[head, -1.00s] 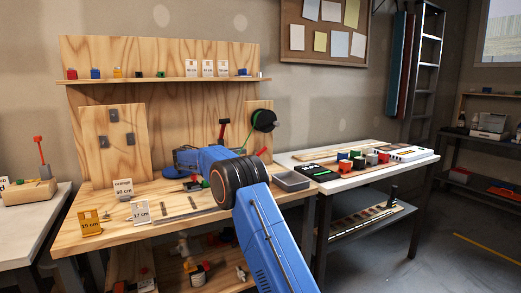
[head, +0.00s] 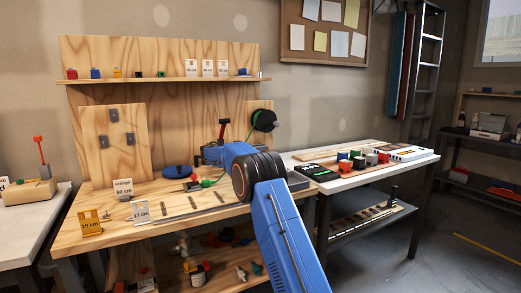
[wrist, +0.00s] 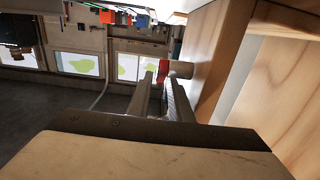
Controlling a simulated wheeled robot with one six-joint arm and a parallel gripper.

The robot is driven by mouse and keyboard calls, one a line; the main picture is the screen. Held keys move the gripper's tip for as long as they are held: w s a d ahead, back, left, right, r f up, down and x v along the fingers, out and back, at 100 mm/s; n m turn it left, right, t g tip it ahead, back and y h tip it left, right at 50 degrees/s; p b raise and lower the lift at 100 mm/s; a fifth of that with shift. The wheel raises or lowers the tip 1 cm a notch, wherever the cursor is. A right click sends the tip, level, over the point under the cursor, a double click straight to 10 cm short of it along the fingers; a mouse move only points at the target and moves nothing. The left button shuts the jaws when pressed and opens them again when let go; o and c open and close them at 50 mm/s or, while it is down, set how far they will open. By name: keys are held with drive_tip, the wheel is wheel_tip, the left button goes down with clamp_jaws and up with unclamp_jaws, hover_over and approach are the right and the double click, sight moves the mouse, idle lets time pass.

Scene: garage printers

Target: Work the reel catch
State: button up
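The black reel (head: 263,120) with green line is mounted on the upright wooden panel at the bench's right end.
A white table (head: 350,178) with coloured blocks stands to the right. A wooden board (head: 128,155) with grey plates stands at the left.

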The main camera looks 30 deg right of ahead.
clamp_jaws()
drive_tip(key=shift+d+y, duration=0.3)
drive_tip(key=shift+y, duration=0.6)
drive_tip(key=shift+d+f+y, duration=0.15)
drive_tip(key=shift+f+y, duration=0.05)
drive_tip(key=shift+y, duration=0.5)
drive_tip(key=shift+d+f+y, duration=0.1)
drive_tip(key=shift+f+y, duration=0.1)
drive_tip(key=shift+y, duration=0.5)
unclamp_jaws()
drive_tip(key=v, duration=1.7)
drive_tip(key=shift+a, duration=0.2)
